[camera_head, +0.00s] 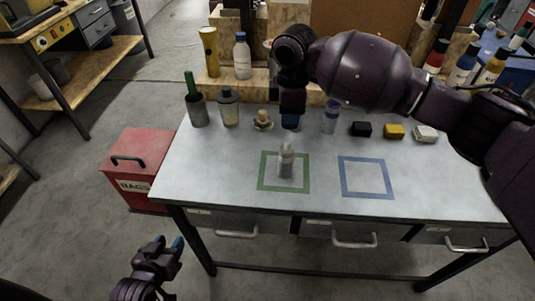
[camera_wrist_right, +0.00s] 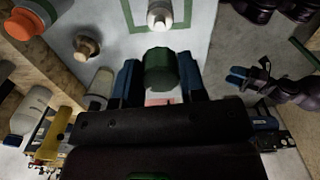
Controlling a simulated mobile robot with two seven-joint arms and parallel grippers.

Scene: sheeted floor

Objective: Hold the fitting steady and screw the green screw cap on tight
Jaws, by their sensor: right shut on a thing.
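The fitting (camera_head: 286,162), a pale, narrow-necked piece, stands upright inside the green tape square (camera_head: 262,172) on the table. It also shows at the top of the right wrist view (camera_wrist_right: 160,16). My right gripper (camera_head: 291,122) is above the table's back part, behind the fitting. In the right wrist view it is shut on the green screw cap (camera_wrist_right: 160,70), which sits between the blue fingertips. The cap is apart from the fitting and hidden in the head view. My left gripper (camera_head: 168,246) is open and empty, low in front of the table's left side.
A green-handled tool in a dark cup (camera_head: 197,109), a capped bottle (camera_head: 228,108), a wooden knob-like piece (camera_head: 263,121) and small blocks (camera_head: 394,132) line the table's back. A blue tape square (camera_head: 346,181) is empty. A red bin (camera_head: 135,165) stands left.

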